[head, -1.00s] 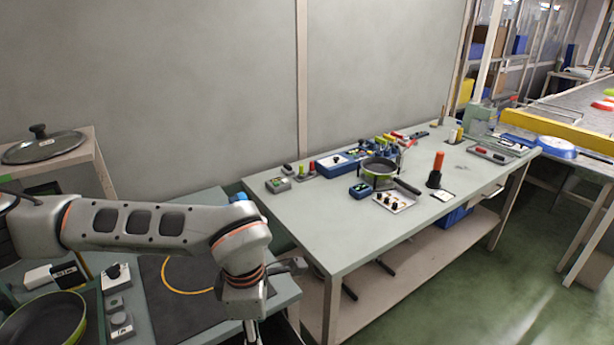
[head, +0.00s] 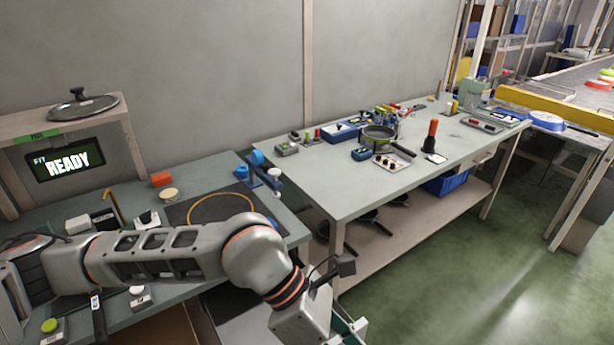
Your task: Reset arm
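My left arm reaches in from the left across the front of the near bench. My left gripper (head: 348,328) is at the bottom edge, in front of the right end of that bench and over the floor. Only part of its greenish fingers shows, and the rest is cut off by the frame, so I cannot tell whether it is open or shut. I see nothing held in the visible part. My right gripper is not in view.
The near bench (head: 215,172) holds a dark mat with a yellow ring (head: 222,194), a blue clamp-like fixture (head: 262,174) and a "READY" display (head: 66,160). A glass lid (head: 80,107) lies on the shelf above. A second table (head: 350,190) carries a pan (head: 377,134). Green floor (head: 450,280) is clear at right.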

